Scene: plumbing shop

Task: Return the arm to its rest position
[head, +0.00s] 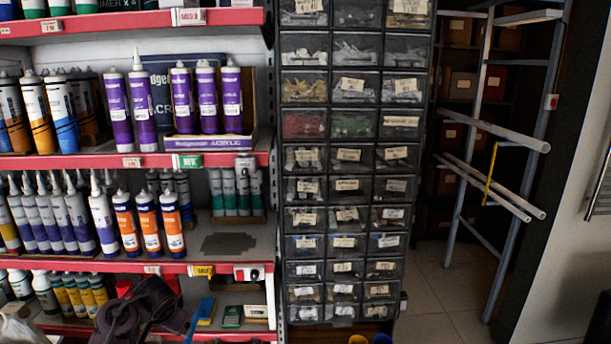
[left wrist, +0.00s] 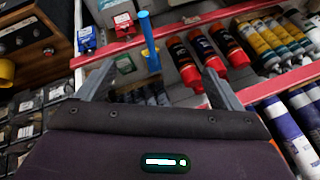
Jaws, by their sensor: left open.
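My left gripper (left wrist: 157,72) shows in the left wrist view with its two grey fingers spread wide apart. Nothing is held between them. In that view it faces a shelf with a red front edge, and a blue-handled tool (left wrist: 148,40) shows beyond the gap. In the head view my dark left arm (head: 142,312) is low at the left, in front of the lower shelves; its fingers cannot be made out clearly there. My right arm and gripper are in neither view.
Shelves with red edges (head: 215,161) hold several cartridges at the left. A tall cabinet of small drawers (head: 352,118) stands in the middle. A metal rack with pipes (head: 492,189) stands at the right. Tiled floor (head: 428,328) is clear between cabinet and rack.

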